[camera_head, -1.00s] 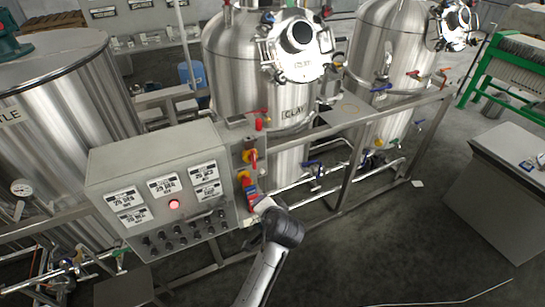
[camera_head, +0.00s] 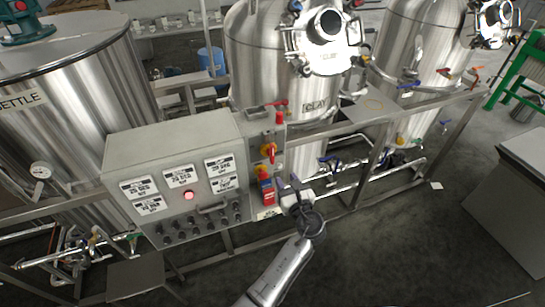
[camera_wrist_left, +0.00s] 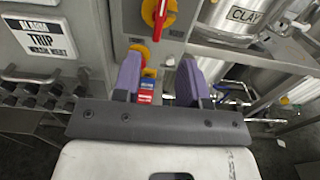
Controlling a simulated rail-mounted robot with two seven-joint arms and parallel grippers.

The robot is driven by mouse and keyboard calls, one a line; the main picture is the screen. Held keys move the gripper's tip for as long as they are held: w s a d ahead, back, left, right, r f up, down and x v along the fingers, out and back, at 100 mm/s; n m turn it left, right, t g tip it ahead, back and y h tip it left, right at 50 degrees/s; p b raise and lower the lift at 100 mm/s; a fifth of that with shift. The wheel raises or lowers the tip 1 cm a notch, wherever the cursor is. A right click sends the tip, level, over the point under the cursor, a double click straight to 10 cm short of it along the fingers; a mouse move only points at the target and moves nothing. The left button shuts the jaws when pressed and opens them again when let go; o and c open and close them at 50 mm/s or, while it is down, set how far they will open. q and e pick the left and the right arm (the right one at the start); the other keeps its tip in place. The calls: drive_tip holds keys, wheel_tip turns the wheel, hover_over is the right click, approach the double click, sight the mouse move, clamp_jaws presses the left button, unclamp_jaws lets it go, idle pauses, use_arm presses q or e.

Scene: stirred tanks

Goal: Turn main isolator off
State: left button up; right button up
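A narrow grey switch panel beside the control box carries two rotary switches with red handles on yellow plates. The upper switch (camera_head: 268,152) also shows at the top of the left wrist view (camera_wrist_left: 158,14), its handle near upright. The lower switch (camera_head: 262,172) sits below it, above a red and blue label (camera_head: 267,190). I cannot read which is the main isolator. My left gripper (camera_head: 288,186) is just right of the lower switch. In the left wrist view its purple fingers (camera_wrist_left: 160,82) are apart and empty; the left finger partly hides the lower switch (camera_wrist_left: 148,62). My right gripper is not in view.
The control box (camera_head: 175,145) has a lit red lamp (camera_head: 188,195), white labels and several black knobs. A steel frame rail (camera_head: 420,100), pipes and tanks (camera_head: 265,65) lie behind and right.

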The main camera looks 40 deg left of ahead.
sight(273, 157)
use_arm(q)
drive_tip(key=b+x, duration=0.4)
drive_tip(key=x, duration=0.6)
drive_tip(key=shift+a+f+b, duration=0.1)
drive_tip(key=shift+f+b, duration=0.05)
drive_tip(key=shift+b, duration=0.2)
drive_tip(key=shift+b+x, duration=0.4)
drive_tip(key=shift+x, duration=0.5)
drive_tip(key=shift+w+a, duration=0.1)
drive_tip(key=shift+c, duration=0.4)
drive_tip(key=c, duration=0.6)
